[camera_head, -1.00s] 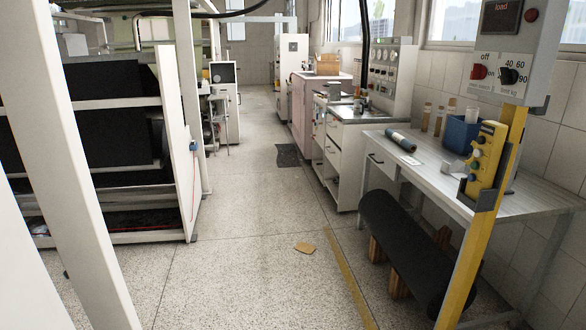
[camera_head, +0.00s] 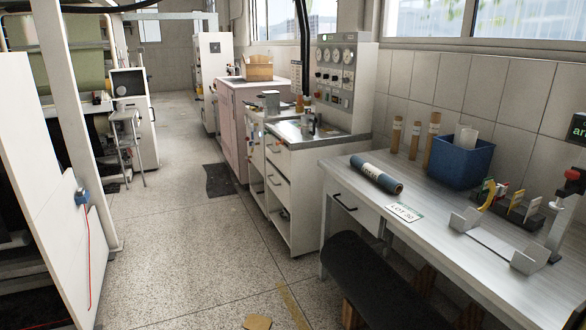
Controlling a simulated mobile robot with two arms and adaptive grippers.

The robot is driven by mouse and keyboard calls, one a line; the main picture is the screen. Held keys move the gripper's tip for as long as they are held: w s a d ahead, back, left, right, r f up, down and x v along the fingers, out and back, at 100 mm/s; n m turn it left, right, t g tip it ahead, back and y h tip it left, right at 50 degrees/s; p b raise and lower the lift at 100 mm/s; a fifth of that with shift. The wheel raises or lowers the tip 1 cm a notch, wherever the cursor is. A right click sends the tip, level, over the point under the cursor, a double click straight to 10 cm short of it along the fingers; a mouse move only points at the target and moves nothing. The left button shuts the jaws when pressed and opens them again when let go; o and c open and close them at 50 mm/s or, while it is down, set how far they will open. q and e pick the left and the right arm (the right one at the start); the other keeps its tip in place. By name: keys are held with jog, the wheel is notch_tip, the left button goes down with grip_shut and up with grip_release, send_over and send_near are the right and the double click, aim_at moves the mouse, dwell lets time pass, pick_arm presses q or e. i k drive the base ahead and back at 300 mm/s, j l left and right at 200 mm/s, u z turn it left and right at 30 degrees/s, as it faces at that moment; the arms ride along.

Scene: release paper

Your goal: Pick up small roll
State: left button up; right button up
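A small dark blue-grey roll (camera_head: 376,174) with a pale label band lies on its side on the grey-white worktable (camera_head: 455,245). It is near the table's front left edge, just above a white LOT 30 card (camera_head: 404,212). Nothing touches the roll from above. Neither of my grippers shows in the head view.
A large black roll (camera_head: 375,285) rests on wooden supports on the floor before the table. A blue bin (camera_head: 460,161), several upright tan tubes (camera_head: 414,140) and a metal fixture (camera_head: 497,242) stand on the table. The floor aisle (camera_head: 190,235) at left is mostly clear.

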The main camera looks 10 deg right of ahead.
aim_at(391, 184)
jog(key=i+z, duration=0.2)
jog(key=i, duration=1.6)
jog(key=i+z, duration=0.4)
jog(key=i+j+z, duration=0.2)
jog(key=i+z, duration=0.15)
jog(key=i, duration=0.15)
